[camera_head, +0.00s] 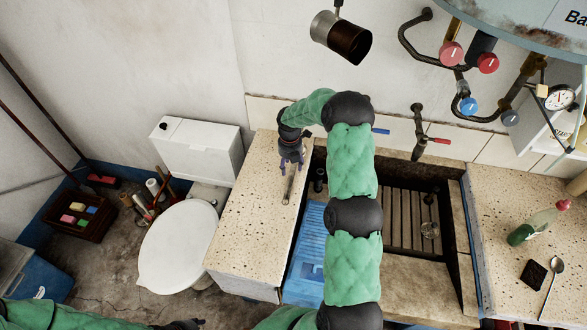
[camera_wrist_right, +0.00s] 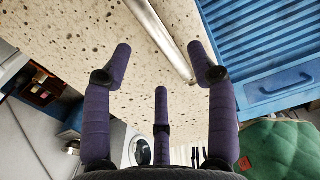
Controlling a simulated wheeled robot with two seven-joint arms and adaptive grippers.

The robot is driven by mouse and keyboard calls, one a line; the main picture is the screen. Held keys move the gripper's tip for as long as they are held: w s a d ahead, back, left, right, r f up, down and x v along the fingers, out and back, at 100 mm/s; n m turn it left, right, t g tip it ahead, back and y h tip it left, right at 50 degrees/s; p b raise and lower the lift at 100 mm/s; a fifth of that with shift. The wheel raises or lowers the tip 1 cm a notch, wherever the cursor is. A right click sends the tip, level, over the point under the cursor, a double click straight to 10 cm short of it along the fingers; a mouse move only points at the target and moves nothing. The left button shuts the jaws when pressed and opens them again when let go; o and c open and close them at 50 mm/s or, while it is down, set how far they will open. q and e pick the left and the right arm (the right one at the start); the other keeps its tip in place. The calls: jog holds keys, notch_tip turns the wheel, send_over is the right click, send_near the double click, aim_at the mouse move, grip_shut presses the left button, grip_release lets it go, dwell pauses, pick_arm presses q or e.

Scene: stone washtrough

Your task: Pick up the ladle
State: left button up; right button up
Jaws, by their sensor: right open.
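A slim metal handle (camera_head: 289,188) lies on the speckled stone counter left of the sink. I take it for the ladle's; no bowl shows on it. In the right wrist view this metal strip (camera_wrist_right: 163,38) runs from the top edge to a rounded end by the right-hand finger. My right gripper (camera_head: 291,163) is above the counter at the handle's far end, fingers spread and empty. The wrist view shows its purple fingers (camera_wrist_right: 160,62) apart, with the strip beyond them. My left gripper (camera_head: 188,325) barely shows at the bottom edge; its fingers are unclear.
On the right counter are a spoon (camera_head: 551,285), a dark square (camera_head: 533,274) and a green bottle (camera_head: 535,225). A tap (camera_head: 418,135) rises behind the sink.

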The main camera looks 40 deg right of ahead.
aim_at(290, 175)
jog(key=f, duration=0.4)
jog(key=w+f+b, duration=0.1)
jog(key=f, duration=0.1)
jog(key=shift+d+f, duration=0.25)
jog(key=shift+f, duration=0.1)
grip_shut()
